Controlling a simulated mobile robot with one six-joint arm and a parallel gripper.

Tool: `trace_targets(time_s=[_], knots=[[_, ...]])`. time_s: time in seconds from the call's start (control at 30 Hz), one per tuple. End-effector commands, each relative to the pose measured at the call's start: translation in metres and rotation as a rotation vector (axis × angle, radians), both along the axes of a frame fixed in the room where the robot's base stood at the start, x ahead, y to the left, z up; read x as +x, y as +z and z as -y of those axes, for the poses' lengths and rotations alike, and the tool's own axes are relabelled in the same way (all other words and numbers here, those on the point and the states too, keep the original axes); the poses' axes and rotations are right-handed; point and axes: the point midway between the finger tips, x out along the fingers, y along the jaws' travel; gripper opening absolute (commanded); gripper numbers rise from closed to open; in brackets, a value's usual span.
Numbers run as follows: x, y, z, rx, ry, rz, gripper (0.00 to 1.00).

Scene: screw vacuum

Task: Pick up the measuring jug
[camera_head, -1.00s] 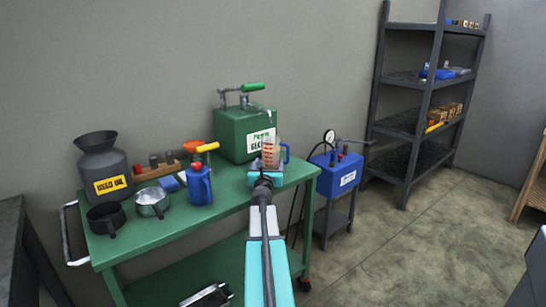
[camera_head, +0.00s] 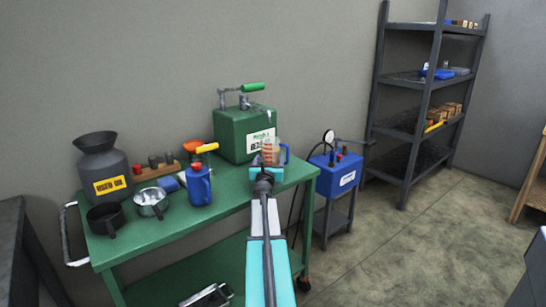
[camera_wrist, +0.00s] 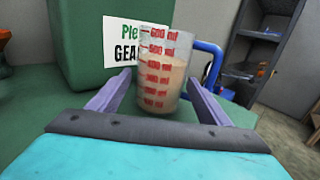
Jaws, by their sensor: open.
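The measuring jug (camera_wrist: 163,72) is clear with red markings, a cloudy liquid inside and a blue handle on its right side. It stands upright on the green cart (camera_head: 228,198), in front of the green box (camera_head: 240,132). In the head view the jug (camera_head: 270,152) shows just beyond my gripper, which partly covers it. My gripper (camera_wrist: 155,98) is open, its two fingers spread to the left and right of the jug's lower part. The jug is between or just beyond the fingertips; I cannot tell if they touch it.
A blue oil can (camera_head: 198,186), a metal pot (camera_head: 152,203), a black pot (camera_head: 105,218) and a used oil can (camera_head: 105,167) stand left on the cart. A blue pump unit (camera_head: 335,174) stands right of the cart. A dark shelf (camera_head: 415,125) is farther right.

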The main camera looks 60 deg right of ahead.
Motion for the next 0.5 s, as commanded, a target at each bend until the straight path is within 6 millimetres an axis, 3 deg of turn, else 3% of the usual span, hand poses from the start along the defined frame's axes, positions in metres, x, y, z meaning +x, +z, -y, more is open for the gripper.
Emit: trace_targets(time_s=[0.5], knots=[[0.017,0.004,0.035,0.0,0.0,0.0,0.71]])
